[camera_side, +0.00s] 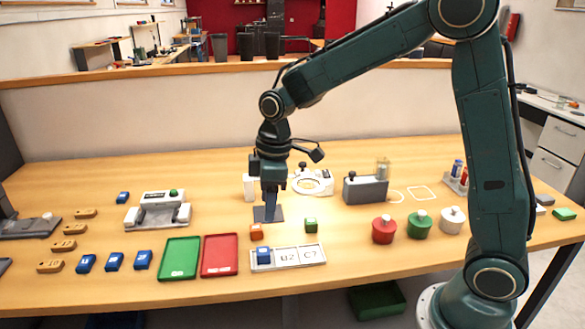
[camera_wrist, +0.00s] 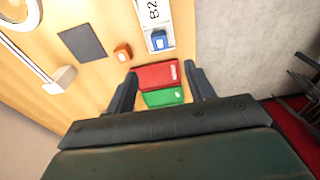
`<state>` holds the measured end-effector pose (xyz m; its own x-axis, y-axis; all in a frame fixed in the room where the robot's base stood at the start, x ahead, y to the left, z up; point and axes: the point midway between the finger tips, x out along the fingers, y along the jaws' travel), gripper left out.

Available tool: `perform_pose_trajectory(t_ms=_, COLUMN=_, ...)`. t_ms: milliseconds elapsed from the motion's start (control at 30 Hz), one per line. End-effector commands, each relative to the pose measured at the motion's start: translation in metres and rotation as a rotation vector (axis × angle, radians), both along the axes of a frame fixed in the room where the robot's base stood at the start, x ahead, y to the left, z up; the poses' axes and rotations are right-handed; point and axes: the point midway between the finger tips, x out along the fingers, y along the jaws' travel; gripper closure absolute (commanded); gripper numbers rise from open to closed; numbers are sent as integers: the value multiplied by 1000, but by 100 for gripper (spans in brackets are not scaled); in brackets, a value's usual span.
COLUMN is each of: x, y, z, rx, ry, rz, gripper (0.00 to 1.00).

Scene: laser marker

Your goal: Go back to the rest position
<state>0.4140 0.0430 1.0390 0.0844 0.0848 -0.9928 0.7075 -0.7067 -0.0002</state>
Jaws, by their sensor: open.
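My gripper (camera_side: 270,214) points down over the table in the side view, in front of or above a dark grey plate (camera_side: 260,213). The height of its tips above the table is hard to tell. In the wrist view my gripper (camera_wrist: 159,72) has its two fingers spread apart, with nothing held between them. The red tray (camera_wrist: 155,75) and green tray (camera_wrist: 163,98) show beyond the fingers. The dark plate (camera_wrist: 82,43) lies off to the upper left there.
An orange block (camera_side: 256,231), a green block (camera_side: 311,225) and a white holder (camera_side: 314,254) with a blue block stand near my gripper. A marker-like machine (camera_side: 366,188) and red, green and white jars (camera_side: 384,230) are to the right.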

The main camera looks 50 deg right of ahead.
Motion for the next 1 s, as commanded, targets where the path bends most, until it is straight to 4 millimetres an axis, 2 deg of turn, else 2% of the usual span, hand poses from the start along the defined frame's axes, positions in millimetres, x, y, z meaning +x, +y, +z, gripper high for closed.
perform_pose_trajectory(t_ms=167, x=-4, y=-1, z=5, rx=0, ry=-8, rz=-13, gripper=46)
perform_pose_trajectory(t_ms=367, x=-19, y=-5, z=25, rx=0, ry=-38, rz=-73, gripper=46)
perform_pose_trajectory(t_ms=700, x=-73, y=-17, z=72, rx=14, ry=-120, rz=-255, gripper=46)
perform_pose_trajectory(t_ms=1000, x=-127, y=-27, z=99, rx=42, ry=-198, rz=-424, gripper=46)
